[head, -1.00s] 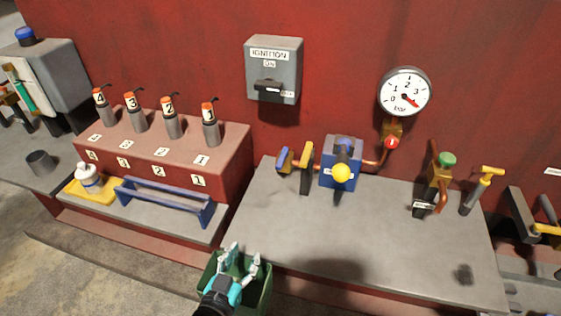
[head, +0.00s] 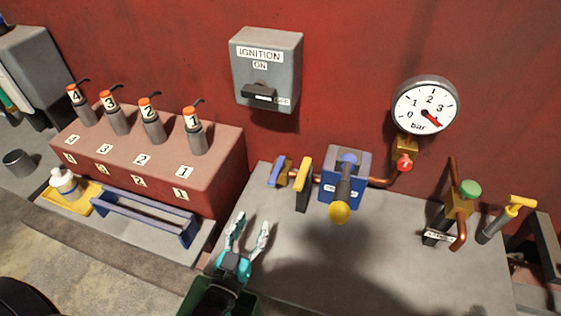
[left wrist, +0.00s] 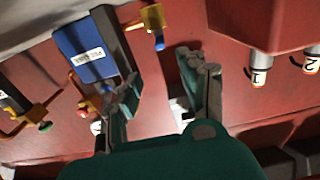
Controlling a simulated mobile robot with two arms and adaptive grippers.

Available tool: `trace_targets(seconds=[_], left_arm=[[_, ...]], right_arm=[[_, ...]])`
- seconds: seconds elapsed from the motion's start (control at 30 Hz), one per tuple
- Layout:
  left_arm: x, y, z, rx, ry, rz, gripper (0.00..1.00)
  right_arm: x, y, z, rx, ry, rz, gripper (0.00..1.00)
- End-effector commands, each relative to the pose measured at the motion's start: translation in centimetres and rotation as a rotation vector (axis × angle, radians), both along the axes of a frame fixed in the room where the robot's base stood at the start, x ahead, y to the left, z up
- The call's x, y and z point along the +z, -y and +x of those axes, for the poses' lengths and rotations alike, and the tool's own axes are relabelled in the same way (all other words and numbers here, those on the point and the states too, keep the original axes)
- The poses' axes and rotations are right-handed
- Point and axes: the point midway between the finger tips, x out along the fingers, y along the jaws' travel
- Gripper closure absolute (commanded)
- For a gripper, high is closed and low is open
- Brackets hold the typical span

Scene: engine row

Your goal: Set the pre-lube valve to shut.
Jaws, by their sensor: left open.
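A small valve with a blue handle (head: 278,172) sits at the left end of the copper pipe, beside a black post with a yellow top (head: 303,183). I take it for the pre-lube valve, but no label on it is readable. In the left wrist view its blue handle (left wrist: 158,42) hangs from a yellow body. A blue pump box (head: 341,165) with a label and a yellow-knobbed lever stands just right of it. My left gripper (head: 251,224) is open and empty, in front of and below the valve, apart from it. My right gripper is out of view.
An ignition box (head: 266,70) and a pressure gauge (head: 425,105) are on the red wall. Numbered injectors (head: 150,120) stand on a red block at left. A green-knobbed valve (head: 460,200) is at right. The grey bench (head: 400,265) is clear in front.

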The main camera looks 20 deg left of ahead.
Motion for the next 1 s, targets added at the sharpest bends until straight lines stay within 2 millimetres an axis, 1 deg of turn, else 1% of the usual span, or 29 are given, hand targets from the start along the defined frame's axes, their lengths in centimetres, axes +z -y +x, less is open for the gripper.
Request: trace_targets(seconds=[0.07,0.17,0.27,0.4,0.47,0.57,0.7,0.8,0.9,1.0], left_arm=[[0.0,0.0,0.3,0.000,0.000,0.000,0.58],[0.1,0.0,1.5,0.000,0.002,0.000,0.58],[0.3,0.1,3.3,0.000,0.003,0.000,0.58],[0.3,0.2,6.4,0.000,0.003,0.000,0.58],[0.2,0.2,7.7,0.000,0.002,0.000,0.58],[0.2,0.3,9.9,0.000,0.002,0.000,0.58],[0.2,0.4,12.8,0.000,0.001,0.000,0.58],[0.2,0.5,14.6,0.000,0.001,0.000,0.58],[0.0,0.5,15.9,0.000,-0.001,0.000,0.58],[-0.1,0.6,16.8,0.000,-0.002,0.000,0.58]], right_arm=[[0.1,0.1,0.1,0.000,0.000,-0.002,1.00],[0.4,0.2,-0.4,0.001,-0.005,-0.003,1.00],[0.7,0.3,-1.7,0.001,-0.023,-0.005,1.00],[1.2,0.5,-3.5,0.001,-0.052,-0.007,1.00],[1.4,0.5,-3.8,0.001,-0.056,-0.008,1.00],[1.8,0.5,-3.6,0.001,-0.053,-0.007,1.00],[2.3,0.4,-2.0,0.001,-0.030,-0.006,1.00],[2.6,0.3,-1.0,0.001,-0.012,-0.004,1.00],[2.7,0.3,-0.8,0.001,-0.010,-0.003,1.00],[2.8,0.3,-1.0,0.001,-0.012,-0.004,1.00]])
